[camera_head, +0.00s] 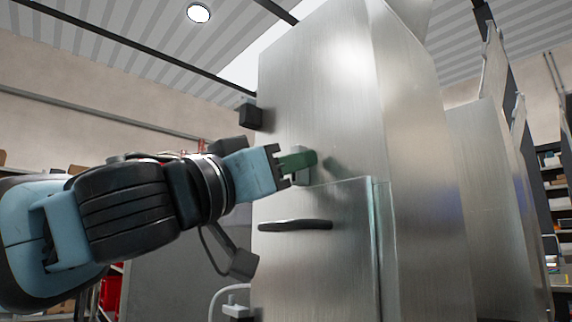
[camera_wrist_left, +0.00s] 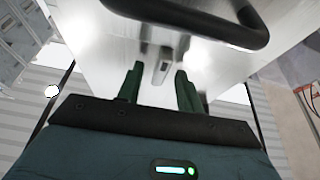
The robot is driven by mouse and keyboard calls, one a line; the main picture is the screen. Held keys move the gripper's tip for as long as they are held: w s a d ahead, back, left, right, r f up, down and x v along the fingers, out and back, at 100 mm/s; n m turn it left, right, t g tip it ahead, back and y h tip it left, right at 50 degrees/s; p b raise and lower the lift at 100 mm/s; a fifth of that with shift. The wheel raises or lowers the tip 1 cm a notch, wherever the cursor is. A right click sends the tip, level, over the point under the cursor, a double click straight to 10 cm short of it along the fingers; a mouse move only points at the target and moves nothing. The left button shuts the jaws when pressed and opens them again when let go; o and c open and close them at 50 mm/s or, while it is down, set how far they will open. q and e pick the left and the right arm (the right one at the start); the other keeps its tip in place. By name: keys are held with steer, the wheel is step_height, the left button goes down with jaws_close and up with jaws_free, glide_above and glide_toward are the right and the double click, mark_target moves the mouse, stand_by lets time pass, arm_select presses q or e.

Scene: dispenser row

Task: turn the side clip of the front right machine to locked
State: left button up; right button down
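The front machine (camera_head: 325,100) is a tall brushed-metal cabinet filling the middle of the head view. Its side clip (camera_wrist_left: 162,68) shows in the left wrist view as a small grey lever on the metal face, lying roughly along the direction of my fingers. In the head view the clip is largely hidden by my fingers. My left gripper (camera_head: 310,159) has green fingers and reaches the metal face from the left. In the left wrist view its two fingers (camera_wrist_left: 159,70) are apart, with the clip seen in the gap between them. Contact cannot be told. My right gripper is out of view.
A black bar handle (camera_head: 295,225) sits on the lower panel just below my left gripper; it also crosses the top of the left wrist view (camera_wrist_left: 190,22). A black block (camera_head: 250,116) juts from the machine's left edge. Another metal machine (camera_head: 482,190) stands to the right.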

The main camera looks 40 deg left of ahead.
arm_select(q)
steer(key=v, duration=0.8)
steer(key=shift+r, duration=0.1)
stand_by(0.3)
